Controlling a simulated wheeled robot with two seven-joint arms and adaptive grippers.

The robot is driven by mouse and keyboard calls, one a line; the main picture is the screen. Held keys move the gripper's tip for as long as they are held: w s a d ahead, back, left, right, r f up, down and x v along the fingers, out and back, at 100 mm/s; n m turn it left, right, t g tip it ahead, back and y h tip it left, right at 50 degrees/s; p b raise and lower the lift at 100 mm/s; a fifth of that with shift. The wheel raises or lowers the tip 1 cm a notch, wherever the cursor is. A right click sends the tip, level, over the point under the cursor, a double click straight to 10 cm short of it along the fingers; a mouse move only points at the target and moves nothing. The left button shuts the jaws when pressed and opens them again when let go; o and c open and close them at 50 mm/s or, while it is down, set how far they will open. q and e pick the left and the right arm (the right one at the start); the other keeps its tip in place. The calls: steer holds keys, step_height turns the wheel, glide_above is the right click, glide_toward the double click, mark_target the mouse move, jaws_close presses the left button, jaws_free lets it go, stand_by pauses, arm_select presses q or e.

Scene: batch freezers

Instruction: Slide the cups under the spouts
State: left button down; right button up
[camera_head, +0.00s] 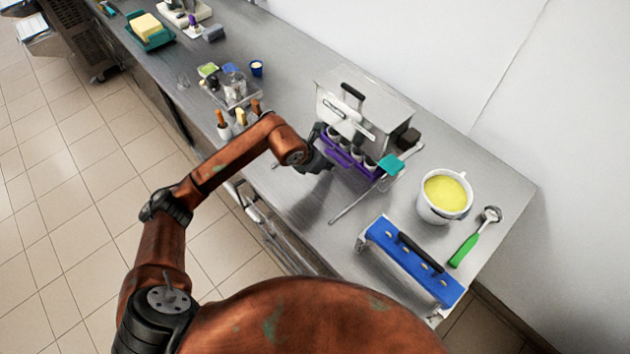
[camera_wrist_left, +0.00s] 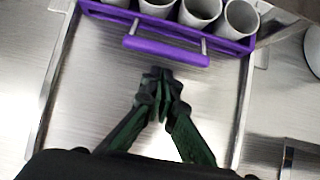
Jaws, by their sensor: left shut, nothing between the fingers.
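Several grey-white cups (camera_head: 357,154) stand in a row in a purple carrier (camera_head: 345,160) at the front of a steel machine (camera_head: 362,103). In the left wrist view the cups (camera_wrist_left: 200,11) sit in the carrier's slots, with the purple handle bar (camera_wrist_left: 165,50) toward me. My left gripper (camera_head: 322,158) is at the carrier's near-left side. In the left wrist view its fingertips (camera_wrist_left: 158,76) are together and empty, just short of the handle bar; I cannot tell whether they touch it. The spouts are not clearly visible. My right gripper is not in view.
The carrier stands on a shallow metal tray (camera_wrist_left: 92,65). A teal spatula (camera_head: 391,165) lies close at its right. A pot of yellow mix (camera_head: 442,197), a green-handled ladle (camera_head: 476,236) and a blue-topped rack (camera_head: 411,258) occupy the right counter. Small containers stand left.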

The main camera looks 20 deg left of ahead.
arm_select(q)
steer(key=shift+p+v, duration=1.85)
steer(key=shift+v, duration=1.2)
steer(key=shift+d, duration=0.1)
